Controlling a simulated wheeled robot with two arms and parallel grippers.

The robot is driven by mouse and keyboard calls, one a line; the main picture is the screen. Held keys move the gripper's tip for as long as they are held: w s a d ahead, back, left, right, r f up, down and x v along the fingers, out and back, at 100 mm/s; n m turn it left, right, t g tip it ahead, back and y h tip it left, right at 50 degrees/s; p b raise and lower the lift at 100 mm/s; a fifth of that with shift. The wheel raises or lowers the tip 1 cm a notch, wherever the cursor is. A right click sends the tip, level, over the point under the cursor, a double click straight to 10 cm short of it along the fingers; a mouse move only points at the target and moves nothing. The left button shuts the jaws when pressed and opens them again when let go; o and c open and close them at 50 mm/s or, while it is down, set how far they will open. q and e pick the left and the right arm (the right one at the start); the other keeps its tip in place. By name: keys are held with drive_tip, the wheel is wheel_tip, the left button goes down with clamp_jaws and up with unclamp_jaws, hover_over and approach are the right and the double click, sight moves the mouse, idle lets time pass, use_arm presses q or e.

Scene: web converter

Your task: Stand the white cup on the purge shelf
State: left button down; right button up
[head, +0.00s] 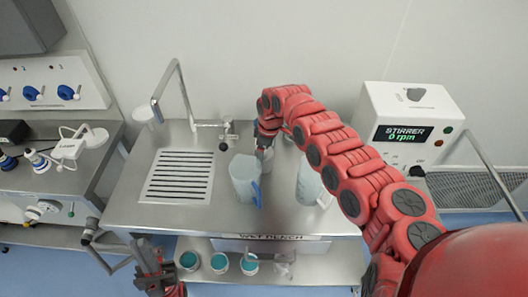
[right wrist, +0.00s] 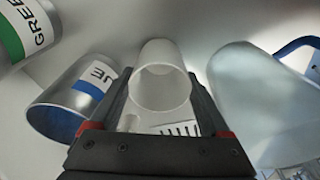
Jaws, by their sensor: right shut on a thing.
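The white cup (right wrist: 162,80) is between the fingers of my right gripper (right wrist: 160,100), which is shut on it in the right wrist view. Its open mouth faces the camera. In the head view my right gripper (head: 264,146) is above the back middle of the bench, behind a clear jug with a blue handle (head: 244,178); the held cup is hidden there. My left gripper (head: 150,262) is low at the bench's front left corner; its jaw state is unclear. No surface is marked as the purge shelf.
The steel bench (head: 215,218) has a drain grille (head: 180,176) and a tap (head: 178,88). A second jug (head: 308,184) stands near my right arm. A stirrer unit (head: 408,125) is at right. Blue-labelled (right wrist: 75,98) and green-labelled (right wrist: 28,30) containers are left of the cup. A lower shelf (head: 325,262) holds teal-filled cups.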

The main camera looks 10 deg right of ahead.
drive_tip(key=shift+f, duration=0.15)
drive_tip(key=o, duration=1.3)
